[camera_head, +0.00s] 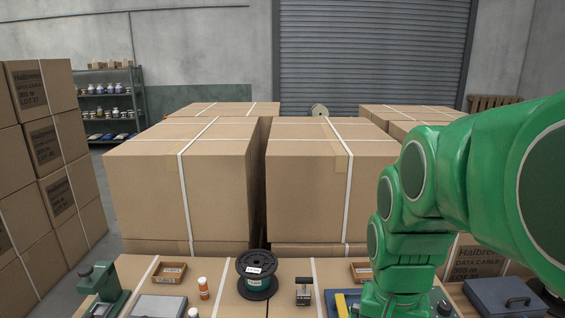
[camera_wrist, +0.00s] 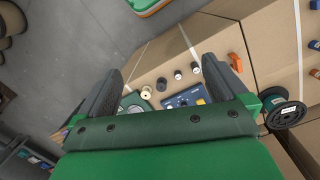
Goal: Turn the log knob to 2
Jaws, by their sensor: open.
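In the wrist view, a blue box (camera_wrist: 183,99) with a dark round part on its face lies on the cardboard surface between my fingers. The part may be the log knob, but it is too small to read any marks or setting. My gripper (camera_wrist: 160,70) is open, with one dark finger on each side and nothing between the tips. The fingers look above the surface and apart from the box. In the head view, my green arm covers much of the right side, and I cannot make out the fingertips there.
A black spool with teal winding (camera_head: 257,276) stands on the front cartons, near an orange bottle (camera_head: 203,288) and a small tray (camera_head: 170,272). A green tool (camera_head: 103,285) is at left, a blue case (camera_head: 505,297) at right. Small spools (camera_wrist: 178,74) lie beyond the box.

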